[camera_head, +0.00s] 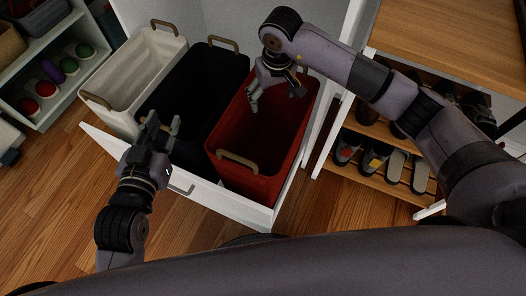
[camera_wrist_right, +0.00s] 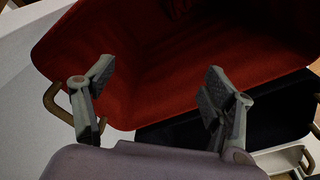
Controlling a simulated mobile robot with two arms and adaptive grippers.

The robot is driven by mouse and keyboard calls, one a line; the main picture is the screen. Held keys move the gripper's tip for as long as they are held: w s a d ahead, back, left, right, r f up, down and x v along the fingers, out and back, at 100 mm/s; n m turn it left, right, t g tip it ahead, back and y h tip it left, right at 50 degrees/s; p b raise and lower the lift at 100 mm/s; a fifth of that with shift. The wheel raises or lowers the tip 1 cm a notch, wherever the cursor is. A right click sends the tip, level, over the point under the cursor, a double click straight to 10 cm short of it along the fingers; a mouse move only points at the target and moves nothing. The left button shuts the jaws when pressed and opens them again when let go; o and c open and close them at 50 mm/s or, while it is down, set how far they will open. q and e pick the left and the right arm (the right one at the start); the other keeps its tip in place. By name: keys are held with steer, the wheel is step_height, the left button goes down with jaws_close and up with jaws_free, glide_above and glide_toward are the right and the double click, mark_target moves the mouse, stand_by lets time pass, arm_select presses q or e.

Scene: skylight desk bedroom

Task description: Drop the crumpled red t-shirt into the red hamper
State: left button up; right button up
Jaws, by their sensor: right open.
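The red hamper (camera_head: 262,130) stands at the right end of the pulled-out white drawer and fills much of the right wrist view (camera_wrist_right: 130,75). My right gripper (camera_head: 277,98) is over its far part, fingers pointing down. In the right wrist view the gripper (camera_wrist_right: 158,78) is open, with nothing between its fingers. No red t-shirt can be clearly made out. A dark red, uneven patch shows deep in the hamper at the top of the wrist view, too dim to identify. My left gripper (camera_head: 164,128) is open and empty near the drawer's front, by the black hamper.
A black hamper (camera_head: 200,92) and a white hamper (camera_head: 138,72) share the drawer (camera_head: 225,200). A shoe rack (camera_head: 380,165) stands right under a wooden top (camera_head: 455,40). Shelves (camera_head: 70,95) with colored items stand left. Wooden floor (camera_head: 60,200) is clear at left front.

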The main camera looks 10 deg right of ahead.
step_height(320, 180, up, 12)
steer(key=s, duration=0.1)
steer(key=shift+s+f, duration=0.2)
steer(key=shift+f, duration=0.05)
steer(key=shift+d, duration=0.1)
